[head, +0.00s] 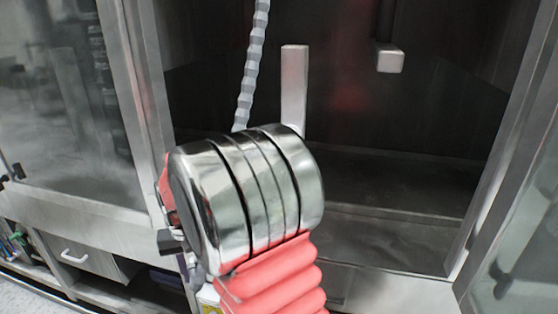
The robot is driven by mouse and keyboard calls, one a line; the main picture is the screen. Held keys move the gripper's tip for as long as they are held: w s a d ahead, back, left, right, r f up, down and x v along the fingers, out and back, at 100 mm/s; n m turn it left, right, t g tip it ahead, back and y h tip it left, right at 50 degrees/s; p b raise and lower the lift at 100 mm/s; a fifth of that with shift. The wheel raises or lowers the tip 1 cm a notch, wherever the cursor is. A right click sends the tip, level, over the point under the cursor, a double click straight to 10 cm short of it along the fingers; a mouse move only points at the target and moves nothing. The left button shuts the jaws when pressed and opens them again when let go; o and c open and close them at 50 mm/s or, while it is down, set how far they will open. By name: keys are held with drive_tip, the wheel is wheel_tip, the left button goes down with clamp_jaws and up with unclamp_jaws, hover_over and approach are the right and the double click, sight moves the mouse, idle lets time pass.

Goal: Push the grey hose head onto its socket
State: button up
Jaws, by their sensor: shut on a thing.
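A pale grey ribbed hose (251,65) hangs from the top of the picture inside the open washer compartment. Its lower end passes behind the chrome wrist of my arm, so the hose head is hidden. My gripper's fingers are also hidden behind that wrist, and I cannot see what they hold. A light grey block (389,58) sits on the end of a dark pipe at the upper right of the compartment. I cannot tell whether it is the socket.
A pale upright bar (294,85) stands behind my wrist. The compartment floor (400,190) looks clear at right. A metal-framed glass door (70,110) is at left, and a steel frame edge (500,140) is at right. A drawer (85,258) is below left.

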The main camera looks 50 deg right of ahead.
drive_tip(key=w+a+f+n, duration=0.2)
drive_tip(key=w+a+n, duration=0.4)
drive_tip(key=a, duration=0.6)
drive_tip(key=shift+w+f, duration=0.15)
drive_tip(key=shift+w, duration=0.9)
drive_tip(key=shift+a, duration=0.15)
